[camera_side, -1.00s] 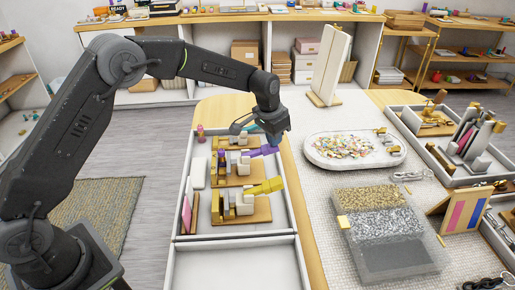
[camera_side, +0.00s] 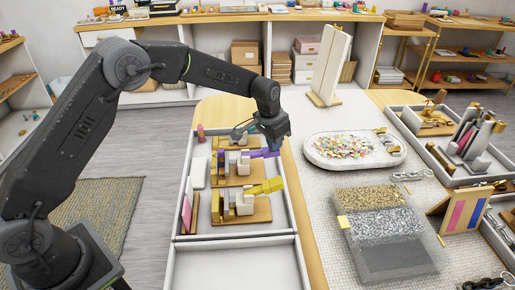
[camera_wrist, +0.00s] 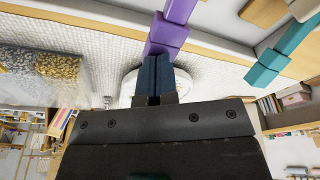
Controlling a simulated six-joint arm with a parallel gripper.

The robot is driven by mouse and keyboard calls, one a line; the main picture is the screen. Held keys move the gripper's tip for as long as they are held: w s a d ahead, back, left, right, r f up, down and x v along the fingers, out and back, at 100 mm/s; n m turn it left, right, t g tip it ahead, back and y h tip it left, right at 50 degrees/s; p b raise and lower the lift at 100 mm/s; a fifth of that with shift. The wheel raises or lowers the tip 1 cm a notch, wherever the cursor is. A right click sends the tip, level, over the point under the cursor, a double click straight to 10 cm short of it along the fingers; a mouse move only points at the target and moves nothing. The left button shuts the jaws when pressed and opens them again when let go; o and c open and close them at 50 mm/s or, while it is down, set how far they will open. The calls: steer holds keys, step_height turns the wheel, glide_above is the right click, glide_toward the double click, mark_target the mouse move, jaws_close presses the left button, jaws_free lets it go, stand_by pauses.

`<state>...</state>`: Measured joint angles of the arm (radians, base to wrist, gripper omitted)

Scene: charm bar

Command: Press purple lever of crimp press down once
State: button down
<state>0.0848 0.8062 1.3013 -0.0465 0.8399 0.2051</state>
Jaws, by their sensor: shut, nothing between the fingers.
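The crimp press with the purple lever (camera_side: 263,154) is the middle one of three small presses in the white tray. The lever reaches out to the right from its press and lies nearly level. My gripper (camera_side: 276,147) is shut and empty, pointing down at the lever's outer end. In the wrist view the shut fingertips (camera_wrist: 157,62) overlap the end of the purple lever (camera_wrist: 168,33). They look to be touching it, though the contact itself is hidden.
A press with a yellow lever (camera_side: 262,187) stands nearer the camera. A teal lever (camera_wrist: 272,66) shows beside the purple one in the wrist view. A white oval tray of beads (camera_side: 350,147) lies to the right. The tray's front compartment (camera_side: 235,268) is empty.

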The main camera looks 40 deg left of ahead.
steer(key=shift+s+a+r, duration=0.1)
steer(key=shift+r, duration=1.15)
steer(key=shift+s+a+r, duration=0.1)
steer(key=shift+r, duration=1.15)
step_height(320, 180, up, 5)
steer(key=shift+r, duration=0.1)
step_height(320, 180, up, 13)
steer(key=s, duration=0.3)
steer(key=s+a+r+t, duration=0.15)
steer(key=s+r, duration=0.25)
steer(key=s, duration=0.4)
steer(key=s+a+f+n+t, duration=0.1)
steer(key=s+f, duration=0.3)
steer(key=s, duration=0.8)
steer(key=s+a+f+n+t, duration=0.1)
steer(key=s+f, duration=0.4)
steer(key=s, duration=0.8)
steer(key=shift+a+f+n+y, duration=0.3)
steer(key=shift+a+n, duration=0.2)
steer(key=shift+a, duration=0.25)
